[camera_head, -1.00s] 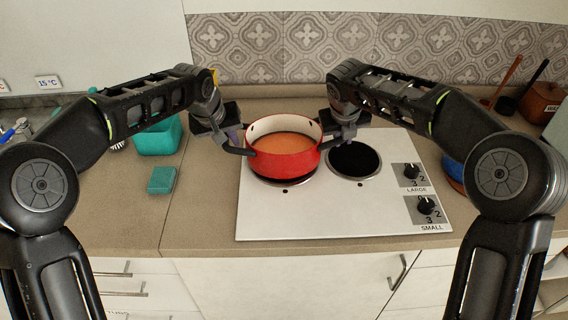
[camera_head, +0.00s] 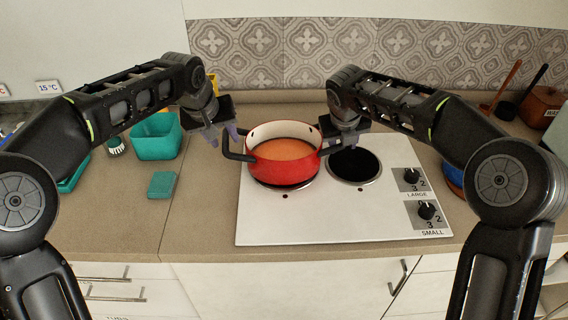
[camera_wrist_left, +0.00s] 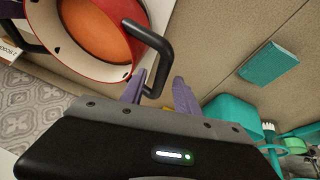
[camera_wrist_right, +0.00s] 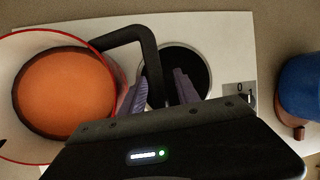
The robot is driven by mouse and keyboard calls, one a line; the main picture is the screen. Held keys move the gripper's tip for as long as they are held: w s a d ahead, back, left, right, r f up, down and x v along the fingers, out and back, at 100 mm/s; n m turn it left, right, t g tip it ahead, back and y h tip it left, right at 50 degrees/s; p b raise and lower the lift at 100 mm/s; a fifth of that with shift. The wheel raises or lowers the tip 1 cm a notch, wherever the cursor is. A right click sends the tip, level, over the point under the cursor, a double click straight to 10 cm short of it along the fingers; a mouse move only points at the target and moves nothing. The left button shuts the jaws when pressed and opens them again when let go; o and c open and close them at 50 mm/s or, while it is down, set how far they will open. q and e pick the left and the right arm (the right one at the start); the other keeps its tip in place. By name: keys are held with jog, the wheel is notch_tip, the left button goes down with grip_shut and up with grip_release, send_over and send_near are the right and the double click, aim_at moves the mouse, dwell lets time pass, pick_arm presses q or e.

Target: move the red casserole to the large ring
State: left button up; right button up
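The red casserole (camera_head: 283,172), with orange contents and two black loop handles, sits upright over the left ring (camera_head: 286,187) of the white hob. In the left wrist view the handle's outer end (camera_wrist_left: 153,92) lies close to one finger. My right gripper (camera_head: 338,143) is at the right handle. In the right wrist view its fingers (camera_wrist_right: 160,92) stand apart around that handle (camera_wrist_right: 151,62), with a gap showing.
Two knobs marked LARGE (camera_head: 412,177) and SMALL (camera_head: 426,211) are on the hob's right. A teal bin (camera_head: 157,143) and a teal sponge (camera_head: 162,184) are at left. A blue item (camera_wrist_right: 301,86) stands right of the hob. The front left counter is clear.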

pick_arm(q)
jog(key=v, duration=0.7)
pick_arm(e)
jog(key=v, duration=1.2)
dwell(0.4)
